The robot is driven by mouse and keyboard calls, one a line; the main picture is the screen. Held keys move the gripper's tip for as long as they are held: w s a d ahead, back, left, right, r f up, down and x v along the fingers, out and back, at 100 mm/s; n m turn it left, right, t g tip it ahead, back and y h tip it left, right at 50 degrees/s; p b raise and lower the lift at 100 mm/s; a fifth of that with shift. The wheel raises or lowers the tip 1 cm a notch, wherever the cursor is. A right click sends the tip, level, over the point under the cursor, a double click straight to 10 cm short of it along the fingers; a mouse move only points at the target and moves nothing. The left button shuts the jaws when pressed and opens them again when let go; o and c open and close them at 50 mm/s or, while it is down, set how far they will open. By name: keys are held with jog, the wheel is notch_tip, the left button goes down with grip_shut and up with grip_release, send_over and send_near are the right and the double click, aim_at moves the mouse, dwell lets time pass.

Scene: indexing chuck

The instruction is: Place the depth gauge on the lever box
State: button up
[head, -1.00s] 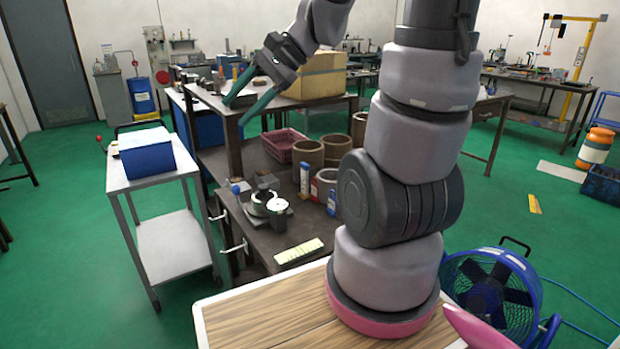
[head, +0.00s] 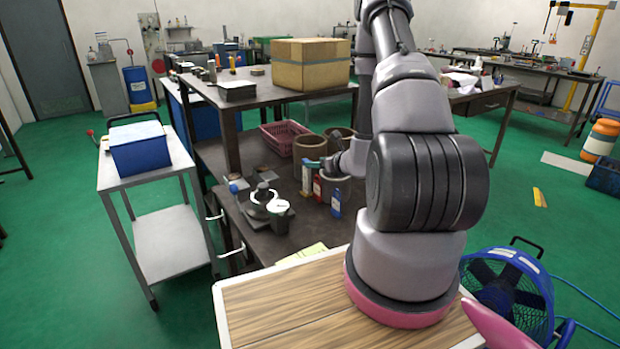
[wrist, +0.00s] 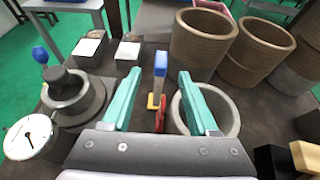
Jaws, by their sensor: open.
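A round white-faced dial (wrist: 32,136), which looks like the depth gauge, stands beside the chuck with the blue-knobbed lever (wrist: 72,95). The dial also shows in the head view (head: 278,206) on the dark bench. My gripper (wrist: 159,76) is open, its teal fingers pointing over the bench to the right of the dial. Nothing is clearly held. A blue-topped upright item (wrist: 160,66) shows between the fingers; I cannot tell its depth. In the head view my gripper (head: 313,163) is small and partly hidden by my arm. A blue box (head: 141,152) on the cart may be the lever box; I cannot be sure.
Brown pots (wrist: 203,43) and a grey ring (wrist: 226,100) stand close to the right finger. A red bottle (head: 317,188) and a blue bottle (head: 336,204) stand on the bench. A grey cart (head: 172,245) is at left. A cardboard box (head: 311,68) sits on the raised shelf.

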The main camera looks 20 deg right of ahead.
aim_at(303, 162)
jog(key=shift+x, duration=5.35)
jog(key=shift+d+f, duration=0.1)
jog(key=shift+f, duration=0.05)
grip_shut()
